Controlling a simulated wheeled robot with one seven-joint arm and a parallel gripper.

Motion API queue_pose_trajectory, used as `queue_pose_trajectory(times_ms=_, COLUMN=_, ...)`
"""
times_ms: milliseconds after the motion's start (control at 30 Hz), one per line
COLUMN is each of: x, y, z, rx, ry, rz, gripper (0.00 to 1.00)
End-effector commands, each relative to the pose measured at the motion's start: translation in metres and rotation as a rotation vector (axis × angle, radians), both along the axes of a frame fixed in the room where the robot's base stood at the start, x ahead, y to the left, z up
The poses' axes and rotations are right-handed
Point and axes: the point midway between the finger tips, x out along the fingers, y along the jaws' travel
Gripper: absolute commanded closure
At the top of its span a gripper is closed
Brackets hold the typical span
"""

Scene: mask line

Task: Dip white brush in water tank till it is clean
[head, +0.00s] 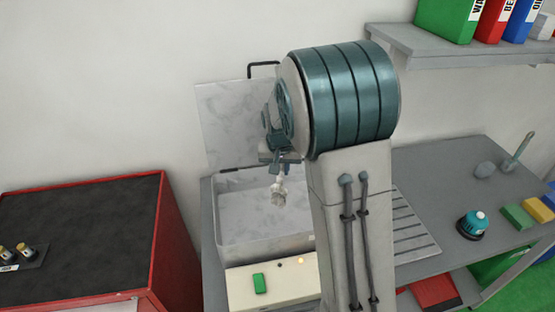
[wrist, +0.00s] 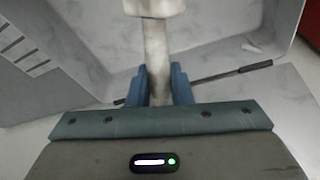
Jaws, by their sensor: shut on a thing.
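My gripper (head: 280,158) hangs over the water tank (head: 264,247), a grey open box with its lid (head: 232,122) raised against the wall. The gripper is shut on the white brush (head: 279,193), whose head points down above the tank's inside. In the wrist view the blue fingers (wrist: 160,85) close on the brush handle (wrist: 156,50), which looks whitish with brownish stains. The brush head is partly cut off at the top of the wrist view. The water surface cannot be made out clearly.
A panel with a green button (head: 259,283) and a small orange light stands before the tank. A red cabinet (head: 172,250) with a dark top is at left. A grey bench (head: 430,180) at right holds a teal-and-white item (head: 473,224) and coloured blocks. Binders stand on a shelf (head: 430,45) above.

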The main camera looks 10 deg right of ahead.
Motion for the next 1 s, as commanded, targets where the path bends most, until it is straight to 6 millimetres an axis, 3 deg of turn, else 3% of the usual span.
queue_pose_trajectory(times_ms=267, x=0.000, y=0.003, z=-0.019, rx=-0.001, ry=0.003, rz=0.007, gripper=1.00)
queue_pose_trajectory(times_ms=1000, x=0.000, y=0.003, z=-0.097, rx=-0.001, ry=0.001, rz=0.005, gripper=1.00)
